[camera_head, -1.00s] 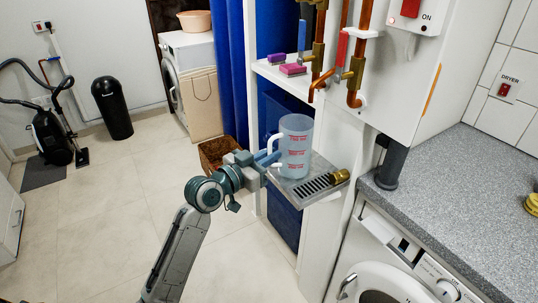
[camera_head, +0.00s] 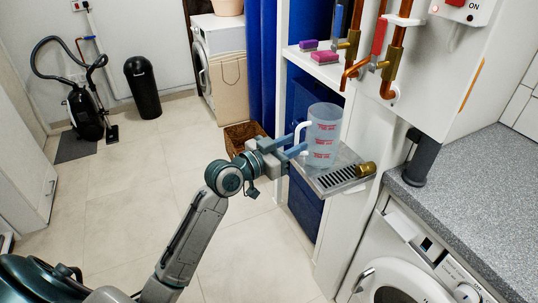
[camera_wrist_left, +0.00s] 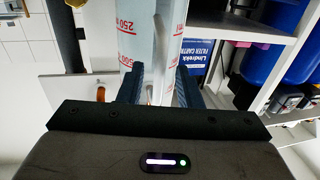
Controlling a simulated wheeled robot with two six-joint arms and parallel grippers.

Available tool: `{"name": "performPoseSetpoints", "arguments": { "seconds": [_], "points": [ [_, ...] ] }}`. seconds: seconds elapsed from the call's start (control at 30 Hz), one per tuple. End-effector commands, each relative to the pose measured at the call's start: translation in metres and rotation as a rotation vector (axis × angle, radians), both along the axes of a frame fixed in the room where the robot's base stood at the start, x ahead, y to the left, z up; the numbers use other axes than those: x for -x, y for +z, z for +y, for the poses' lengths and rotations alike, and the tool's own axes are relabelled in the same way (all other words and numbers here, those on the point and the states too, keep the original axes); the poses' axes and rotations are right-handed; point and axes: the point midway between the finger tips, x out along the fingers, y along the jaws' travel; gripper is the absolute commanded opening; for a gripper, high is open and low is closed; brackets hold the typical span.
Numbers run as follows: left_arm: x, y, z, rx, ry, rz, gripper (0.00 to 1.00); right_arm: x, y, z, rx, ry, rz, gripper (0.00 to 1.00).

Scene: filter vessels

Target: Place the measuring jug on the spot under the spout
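The measuring jug (camera_head: 323,138) is clear with red markings and stands upright at the left part of the metal drip tray (camera_head: 352,178). Its handle (camera_head: 299,136) points left towards my left gripper (camera_head: 298,147). The jug also shows close up in the left wrist view (camera_wrist_left: 133,35). There the left gripper's fingers (camera_wrist_left: 160,92) stand apart on either side of the handle, with narrow gaps visible. The copper spout (camera_head: 347,78) hangs above the tray, over and slightly right of the jug's rim. My right gripper is out of view.
A brass fitting (camera_head: 366,169) sits at the tray's right end. Pink and purple sponges (camera_head: 323,56) lie on the white shelf above. A washing machine (camera_head: 395,275) and grey worktop (camera_head: 465,180) are at right. A wicker basket (camera_head: 243,135) stands on the floor behind.

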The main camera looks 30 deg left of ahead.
Motion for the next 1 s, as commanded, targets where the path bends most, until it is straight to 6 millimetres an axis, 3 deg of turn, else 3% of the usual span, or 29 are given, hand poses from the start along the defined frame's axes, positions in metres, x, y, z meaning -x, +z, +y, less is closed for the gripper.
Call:
{"name": "performPoseSetpoints", "arguments": {
  "seconds": [0.1, 0.5, 0.73, 1.0],
  "points": [
    [0.021, -0.003, 0.011, -0.008, -0.002, 0.002, 0.32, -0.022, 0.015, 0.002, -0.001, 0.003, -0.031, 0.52],
    [0.075, -0.002, 0.038, -0.007, -0.001, 0.004, 0.32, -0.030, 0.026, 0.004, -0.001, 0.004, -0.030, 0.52],
    [0.091, -0.002, 0.046, -0.003, -0.001, 0.002, 0.32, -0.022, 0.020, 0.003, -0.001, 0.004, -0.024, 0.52],
    [0.095, -0.001, 0.047, 0.001, -0.003, 0.000, 0.32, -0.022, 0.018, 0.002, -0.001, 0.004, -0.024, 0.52]
  ]
}}
